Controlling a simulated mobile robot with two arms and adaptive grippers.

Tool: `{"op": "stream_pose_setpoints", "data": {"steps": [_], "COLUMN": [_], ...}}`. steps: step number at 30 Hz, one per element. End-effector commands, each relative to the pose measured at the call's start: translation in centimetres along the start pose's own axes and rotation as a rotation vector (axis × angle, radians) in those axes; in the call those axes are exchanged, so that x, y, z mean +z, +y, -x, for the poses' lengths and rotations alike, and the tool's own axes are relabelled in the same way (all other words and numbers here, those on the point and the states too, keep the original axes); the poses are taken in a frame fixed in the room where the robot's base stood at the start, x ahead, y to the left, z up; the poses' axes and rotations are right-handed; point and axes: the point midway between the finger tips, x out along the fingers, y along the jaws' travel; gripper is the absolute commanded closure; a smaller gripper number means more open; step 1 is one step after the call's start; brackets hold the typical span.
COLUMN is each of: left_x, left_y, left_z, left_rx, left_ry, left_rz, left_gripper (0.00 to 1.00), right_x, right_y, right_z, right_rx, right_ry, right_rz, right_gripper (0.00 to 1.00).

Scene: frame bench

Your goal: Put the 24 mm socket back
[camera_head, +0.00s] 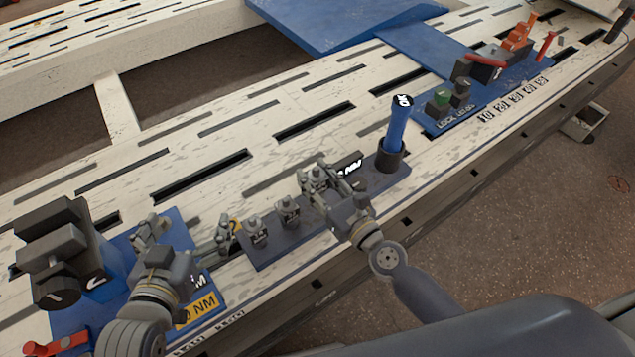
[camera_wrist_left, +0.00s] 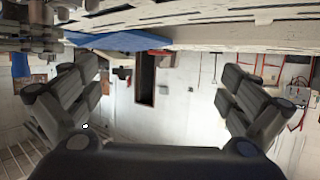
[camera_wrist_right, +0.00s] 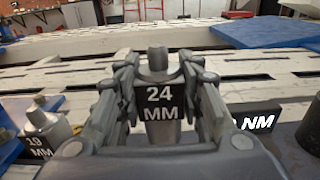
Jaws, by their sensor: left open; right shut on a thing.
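The 24 mm socket (camera_wrist_right: 160,104) is a grey socket with a black "24 MM" label, upright between the fingers in the right wrist view. My right gripper (camera_head: 318,178) is shut on it over the right half of the dark socket tray (camera_head: 310,230). I cannot tell whether the socket touches the tray. Two other sockets stand on the tray, a left one (camera_head: 257,232) and a right one (camera_head: 289,210). A "19 MM" socket (camera_wrist_right: 45,130) shows in the right wrist view. My left gripper (camera_head: 185,233) is open and empty, left of the tray.
A blue-handled tool (camera_head: 398,125) stands in a dark cup at the tray's right end, close to my right gripper. A black clamp-like block (camera_head: 60,250) stands on a blue plate at left. A blue board (camera_head: 455,115) with fixtures lies at right. The slatted bench behind is largely clear.

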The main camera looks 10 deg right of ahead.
Motion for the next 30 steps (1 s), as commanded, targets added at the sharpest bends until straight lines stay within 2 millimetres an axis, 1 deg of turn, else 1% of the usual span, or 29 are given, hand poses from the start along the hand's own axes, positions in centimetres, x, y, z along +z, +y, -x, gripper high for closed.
{"op": "stream_pose_setpoints", "data": {"steps": [5,9,13,18,24,27,30], "left_x": [-0.8,-3.7,-6.5,-9.8,-13.1,-14.1,-14.6], "left_y": [0.1,0.6,0.9,1.4,1.8,1.9,2.0], "left_z": [-0.2,-0.3,0.1,1.3,3.3,4.2,4.6], "left_rx": [0.003,0.012,0.021,0.031,0.042,0.046,0.047], "left_ry": [0.046,0.192,0.333,0.516,0.713,0.777,0.811], "left_rz": [0.001,0.002,0.004,0.008,0.014,0.016,0.018], "left_gripper": [0.0,0.0,0.0,0.0,0.0,0.0,0.0], "right_x": [-0.1,-1.0,-1.6,-2.4,-3.2,-3.5,-3.5], "right_y": [-1.4,-1.1,-1.1,-1.1,-1.1,-1.0,-1.1], "right_z": [-1.3,-1.1,-1.0,-1.0,-1.0,-1.0,-1.0], "right_rx": [-0.002,0.001,0.0,-0.001,0.0,0.0,0.0], "right_ry": [-0.003,-0.001,-0.001,-0.002,-0.002,-0.002,-0.002], "right_rz": [0.003,0.001,0.001,0.001,0.0,0.0,0.0], "right_gripper": [0.96,0.96,0.96,0.96,0.96,0.96,0.96]}}
